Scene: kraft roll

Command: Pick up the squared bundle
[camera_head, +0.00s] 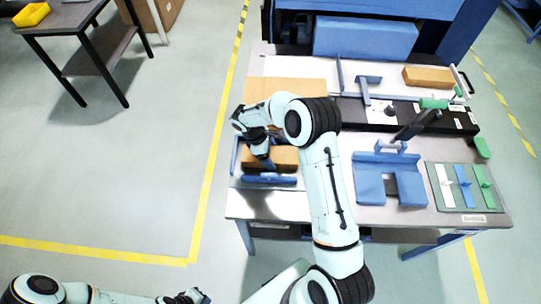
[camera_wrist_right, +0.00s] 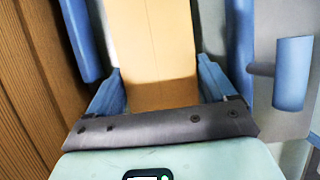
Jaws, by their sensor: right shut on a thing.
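The squared bundle (camera_head: 285,157) is a brown block lying in a blue-walled fixture (camera_head: 269,180) at the near left of the bench. My right gripper (camera_head: 263,163) reaches down onto the bundle. In the right wrist view the blue fingers of my right gripper (camera_wrist_right: 160,88) stand on either side of the tan bundle (camera_wrist_right: 155,45) and are shut on it. The arm hides part of the bundle in the head view. My left gripper (camera_head: 190,298) is at the bottom left, away from the bench; its jaws are too small to read.
Behind the fixture lies a flat tan stack (camera_head: 300,86). A second brown block (camera_head: 428,77) is at the back right. A blue slotted stand (camera_head: 372,186) and a mat with coloured strips (camera_head: 443,185) are at right. A blue post (camera_wrist_right: 244,40) stands close beside the right gripper.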

